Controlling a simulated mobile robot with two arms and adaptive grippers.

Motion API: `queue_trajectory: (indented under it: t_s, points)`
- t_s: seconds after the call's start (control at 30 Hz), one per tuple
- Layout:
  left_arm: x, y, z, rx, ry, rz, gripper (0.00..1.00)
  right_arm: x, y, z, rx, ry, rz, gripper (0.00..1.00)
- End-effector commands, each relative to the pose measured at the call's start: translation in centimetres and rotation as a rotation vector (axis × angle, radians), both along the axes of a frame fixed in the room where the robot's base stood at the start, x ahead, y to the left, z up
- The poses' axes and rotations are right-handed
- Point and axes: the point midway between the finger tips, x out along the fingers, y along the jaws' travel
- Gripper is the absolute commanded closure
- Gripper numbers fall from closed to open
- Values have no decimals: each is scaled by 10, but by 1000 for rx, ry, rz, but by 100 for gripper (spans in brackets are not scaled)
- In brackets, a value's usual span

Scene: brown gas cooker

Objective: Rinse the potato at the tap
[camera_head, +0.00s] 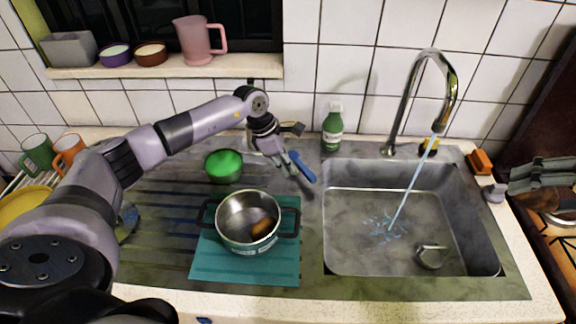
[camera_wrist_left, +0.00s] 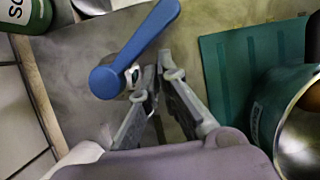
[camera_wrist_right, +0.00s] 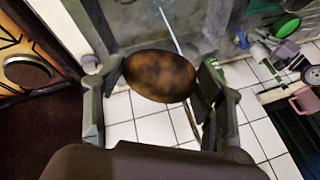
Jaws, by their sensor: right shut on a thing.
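The tap (camera_head: 425,75) is running, and its thin water stream (camera_head: 411,190) falls into the sink (camera_head: 345,185). My right gripper (camera_wrist_right: 160,80) is shut around a brown potato (camera_wrist_right: 160,76). In the head view this potato (camera_head: 535,201) is at the right edge, right of the sink and apart from the stream. My left gripper (camera_head: 290,166) is over the counter left of the sink. Its fingertips (camera_wrist_left: 157,72) look closed together beside a blue-handled tool (camera_wrist_left: 135,50). A second potato (camera_head: 263,227) lies in the steel pot (camera_head: 228,212).
The pot stands on a teal mat (camera_head: 245,270), with a green bowl (camera_head: 223,166) behind it. A green bottle (camera_head: 333,127) stands by the wall. An orange sponge (camera_head: 480,161) is on the right counter. A drain fitting (camera_head: 432,256) shows in the otherwise empty sink.

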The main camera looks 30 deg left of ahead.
Motion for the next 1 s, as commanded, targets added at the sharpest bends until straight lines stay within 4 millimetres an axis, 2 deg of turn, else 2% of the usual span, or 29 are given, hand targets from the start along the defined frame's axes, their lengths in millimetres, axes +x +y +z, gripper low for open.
queue_trajectory:
  t_s: [0.07, 1.0]
  points:
    - [0, 0, 0, 0, 0, 0, 90, 0, 0, 0, 0, -1, 0, 67]
    - [1, 0, 1, 0, -2, 1, 27, 0, 0, 0, 0, -1, 0, 67]
